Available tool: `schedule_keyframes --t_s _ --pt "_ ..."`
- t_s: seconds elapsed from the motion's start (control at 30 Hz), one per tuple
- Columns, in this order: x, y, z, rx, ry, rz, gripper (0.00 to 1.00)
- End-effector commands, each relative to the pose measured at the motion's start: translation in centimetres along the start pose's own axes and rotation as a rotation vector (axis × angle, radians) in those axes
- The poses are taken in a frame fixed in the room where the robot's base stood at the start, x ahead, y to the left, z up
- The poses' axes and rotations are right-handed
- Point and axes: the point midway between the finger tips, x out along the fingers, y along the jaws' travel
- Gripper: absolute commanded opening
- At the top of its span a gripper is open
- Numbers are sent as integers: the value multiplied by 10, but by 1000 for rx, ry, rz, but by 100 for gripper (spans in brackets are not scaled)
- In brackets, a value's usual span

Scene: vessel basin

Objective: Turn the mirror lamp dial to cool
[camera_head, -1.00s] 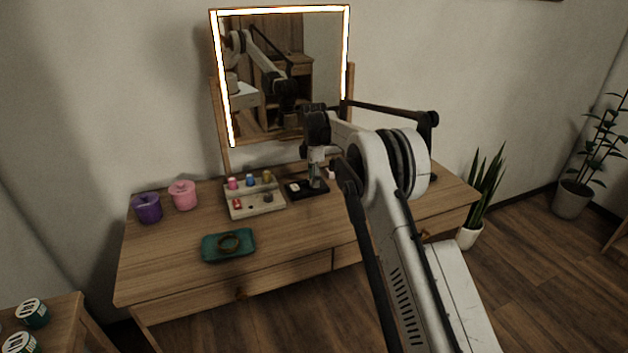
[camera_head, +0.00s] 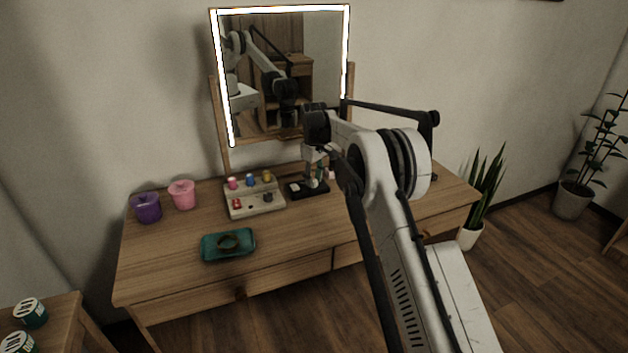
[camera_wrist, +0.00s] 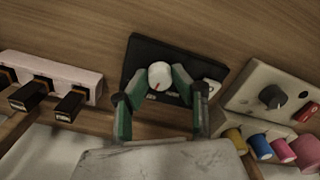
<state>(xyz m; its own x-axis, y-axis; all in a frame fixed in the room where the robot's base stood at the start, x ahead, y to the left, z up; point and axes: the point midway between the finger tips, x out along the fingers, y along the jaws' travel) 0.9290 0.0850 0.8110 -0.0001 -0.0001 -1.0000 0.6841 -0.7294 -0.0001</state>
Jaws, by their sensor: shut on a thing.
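The mirror lamp dial (camera_wrist: 160,75) is a white round knob with a red pointer line, set on a black panel (camera_wrist: 150,50). In the wrist view the pointer faces the bottom of the picture, near small pale labels too blurred to read. My gripper (camera_wrist: 161,80) has its green-sided fingers on both sides of the knob, shut on it. In the head view the black panel (camera_head: 296,190) lies on the vanity below the mirror (camera_head: 266,50), and my wrist partly hides it. The mirror's light strip (camera_head: 225,90) glows white.
A beige box (camera_wrist: 250,90) with a grey knob, red switch and colored spools stands close beside the panel. A pale rack (camera_wrist: 85,80) with dark pieces is on the other side. Purple (camera_head: 146,208) and pink (camera_head: 182,196) cups and a teal tray (camera_head: 210,247) stand farther left.

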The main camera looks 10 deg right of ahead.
Motion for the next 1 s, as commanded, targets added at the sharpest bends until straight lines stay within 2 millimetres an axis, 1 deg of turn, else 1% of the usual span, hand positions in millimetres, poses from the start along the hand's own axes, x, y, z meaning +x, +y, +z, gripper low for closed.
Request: schedule_keyframes --t_s 0.3,0.5,0.8,1.0 --pt "0 0 0 298 0 0 0" --pt "0 0 0 464 0 0 0" --pt "0 0 0 636 1 0 0" --pt "0 -1 0 690 1 0 0"
